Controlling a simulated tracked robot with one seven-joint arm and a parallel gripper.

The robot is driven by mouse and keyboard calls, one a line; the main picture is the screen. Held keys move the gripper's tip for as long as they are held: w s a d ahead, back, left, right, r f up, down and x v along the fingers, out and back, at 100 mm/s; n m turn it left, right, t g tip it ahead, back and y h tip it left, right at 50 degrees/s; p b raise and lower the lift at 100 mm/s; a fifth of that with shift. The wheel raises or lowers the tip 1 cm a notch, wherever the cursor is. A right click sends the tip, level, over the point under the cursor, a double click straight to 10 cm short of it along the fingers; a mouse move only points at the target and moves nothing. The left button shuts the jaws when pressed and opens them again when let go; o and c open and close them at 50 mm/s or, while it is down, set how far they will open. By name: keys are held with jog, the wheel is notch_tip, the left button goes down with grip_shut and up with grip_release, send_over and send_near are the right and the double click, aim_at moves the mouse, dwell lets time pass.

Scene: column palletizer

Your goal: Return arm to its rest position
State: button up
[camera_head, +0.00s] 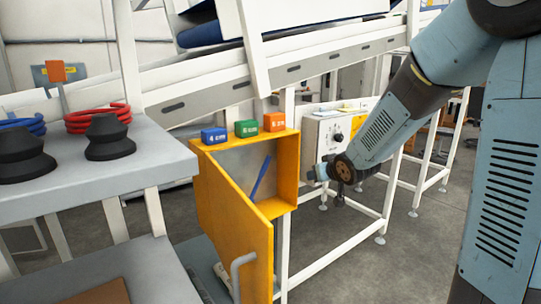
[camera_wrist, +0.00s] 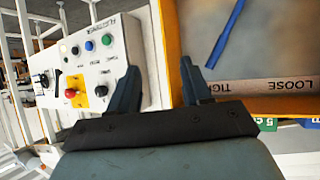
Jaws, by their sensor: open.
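My gripper (camera_head: 318,173) is at the end of my arm, which reaches in from the right in the head view. It is just right of the open yellow cabinet and in front of the grey control box (camera_head: 334,132). In the wrist view my gripper (camera_wrist: 160,78) has its two dark fingers spread, with nothing between them. There the control box (camera_wrist: 112,62) is on the left and the yellow cabinet (camera_wrist: 166,45) on the right. I cannot tell the exact gap between my fingers and either of them.
The yellow cabinet door (camera_head: 235,232) hangs open toward me. A blue tool (camera_head: 261,178) leans inside. Blue (camera_head: 214,136), green (camera_head: 246,129) and orange (camera_head: 275,122) boxes stand on top. A grey table (camera_head: 70,185) with black suction cups (camera_head: 108,138) is at left.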

jog(key=s+d+r+m+g+h, duration=0.1)
jog(key=s+d+r+h, duration=0.2)
jog(key=s, duration=0.5)
jog(key=s+d+r+m+g+h, duration=0.1)
jog(key=s+d+r, duration=0.3)
jog(key=s, duration=0.3)
jog(key=s+d+r+m+g+y, duration=0.1)
jog(key=s+g, duration=0.2)
jog(key=s, duration=1.5)
jog(key=shift+s+r+m+g, duration=0.2)
jog(key=shift+r+m+g, duration=0.1)
jog(key=shift+r+g, duration=0.1)
jog(key=shift+d, duration=0.1)
jog(key=shift+c, duration=0.3)
